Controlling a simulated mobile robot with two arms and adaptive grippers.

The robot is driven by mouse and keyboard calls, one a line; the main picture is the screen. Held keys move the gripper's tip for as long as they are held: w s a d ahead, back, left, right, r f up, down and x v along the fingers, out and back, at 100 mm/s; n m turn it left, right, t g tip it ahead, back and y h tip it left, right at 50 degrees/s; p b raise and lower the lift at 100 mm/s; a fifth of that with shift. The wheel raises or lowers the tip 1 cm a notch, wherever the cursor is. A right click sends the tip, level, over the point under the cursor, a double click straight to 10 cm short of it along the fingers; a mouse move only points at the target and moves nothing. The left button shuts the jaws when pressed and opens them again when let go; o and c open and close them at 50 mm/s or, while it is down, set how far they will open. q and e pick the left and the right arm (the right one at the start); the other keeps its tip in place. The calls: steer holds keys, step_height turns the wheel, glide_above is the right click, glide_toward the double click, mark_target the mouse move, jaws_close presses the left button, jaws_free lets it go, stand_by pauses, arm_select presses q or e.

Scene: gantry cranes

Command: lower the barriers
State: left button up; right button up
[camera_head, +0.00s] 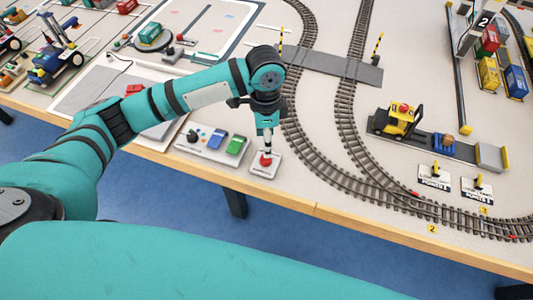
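Two yellow-and-black striped barriers stand raised, close to upright, at the grey level crossing (330,64): the left barrier (281,41) and the right barrier (377,46). A red button (266,160) sits on a small white box (262,170) near the table's front edge. My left gripper (267,150) points down right over the red button, its fingers together and empty. The fingertips are at or just above the button; I cannot tell whether they touch it. My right gripper is not in view.
Curved railway tracks (345,115) run just right of the button box. A panel with blue and green switches (213,140) lies to its left. A yellow vehicle (398,120) stands right of the tracks. Two small levers with labels (434,176) are at the front right.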

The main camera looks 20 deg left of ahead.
mark_target(266, 160)
arm_select(q)
step_height(266, 160, down, 7)
steer(key=shift+s+d+f, duration=0.1)
steer(key=shift+s+f, duration=0.05)
jaws_close()
stand_by(0.5)
